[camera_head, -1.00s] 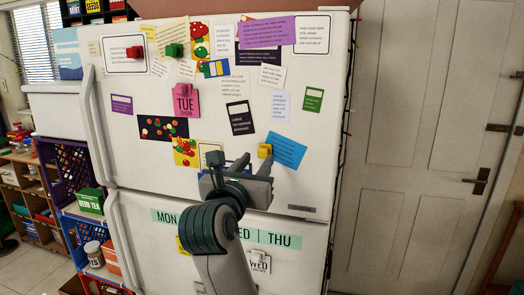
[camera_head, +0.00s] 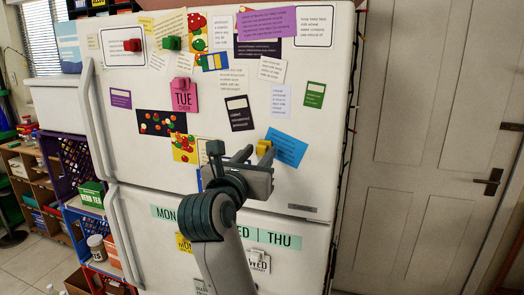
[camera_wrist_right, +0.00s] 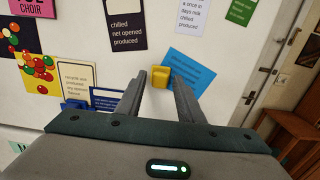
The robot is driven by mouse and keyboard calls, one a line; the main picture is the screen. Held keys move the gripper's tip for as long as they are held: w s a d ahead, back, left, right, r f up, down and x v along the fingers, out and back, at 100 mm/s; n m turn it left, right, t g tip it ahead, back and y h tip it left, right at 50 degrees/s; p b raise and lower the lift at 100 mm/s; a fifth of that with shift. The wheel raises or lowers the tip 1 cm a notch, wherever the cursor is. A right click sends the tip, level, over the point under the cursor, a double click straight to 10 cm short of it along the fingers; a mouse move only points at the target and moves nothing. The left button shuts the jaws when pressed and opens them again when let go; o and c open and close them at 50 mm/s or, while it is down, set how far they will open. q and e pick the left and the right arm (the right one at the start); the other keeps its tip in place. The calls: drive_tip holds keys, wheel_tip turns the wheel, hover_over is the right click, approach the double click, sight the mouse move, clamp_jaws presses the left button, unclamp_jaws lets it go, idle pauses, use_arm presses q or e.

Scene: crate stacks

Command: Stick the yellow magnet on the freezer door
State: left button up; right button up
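The yellow magnet (camera_head: 263,146) is a small block on the upper fridge door (camera_head: 310,165), at the left edge of a tilted blue card (camera_head: 288,148). It also shows in the right wrist view (camera_wrist_right: 159,77). My right gripper (camera_head: 257,155) is raised to the door with its fingers pointing at the magnet. In the right wrist view my right gripper (camera_wrist_right: 160,75) is open, and the magnet appears between the two fingertips with a gap on each side. I cannot tell how deep it sits between them. My left gripper is not in view.
Several papers and a red magnet (camera_head: 132,45), a green magnet (camera_head: 171,43) and a pink magnet (camera_head: 183,83) are on the upper door. The lower door (camera_head: 145,240) carries a weekday strip. Crates (camera_head: 68,165) stand at left; a white room door (camera_head: 415,130) is at right.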

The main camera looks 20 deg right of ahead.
drive_tip(key=c, duration=0.7)
drive_tip(key=shift+o, duration=0.2)
drive_tip(key=shift+s+a, duration=0.1)
